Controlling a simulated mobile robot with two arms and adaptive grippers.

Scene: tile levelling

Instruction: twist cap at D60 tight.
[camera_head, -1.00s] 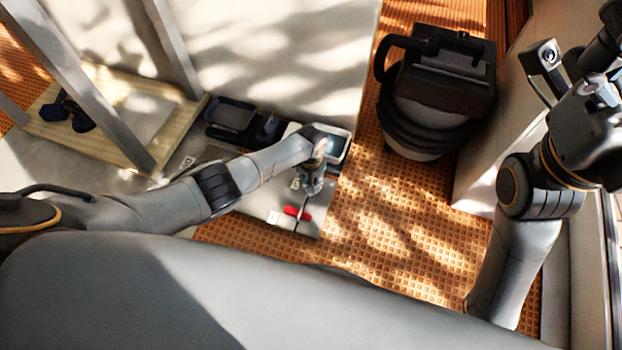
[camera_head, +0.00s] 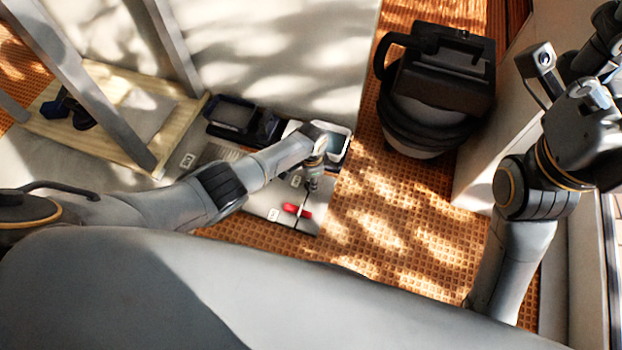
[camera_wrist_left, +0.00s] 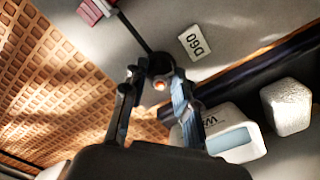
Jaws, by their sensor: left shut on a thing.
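The D60 label (camera_wrist_left: 195,43) lies on the grey tile beside the joint in the left wrist view. Next to it is the dark cap (camera_wrist_left: 160,82) with an orange centre, on the dark line of the joint. My left gripper (camera_wrist_left: 157,92) is shut on this cap, a finger on each side. In the head view my left gripper (camera_head: 312,187) is low over the tiles, and the cap is too small to make out. My right arm stands at the right, and its gripper (camera_head: 606,42) is partly cut off and unclear.
A red piece (camera_head: 297,211) lies across the joint nearby. A white container (camera_head: 331,136) and a dark tray (camera_head: 232,115) stand behind the gripper. A white sponge-like block (camera_wrist_left: 287,106) is near. A black bucket-like vessel (camera_head: 437,90) stands on the orange waffled floor.

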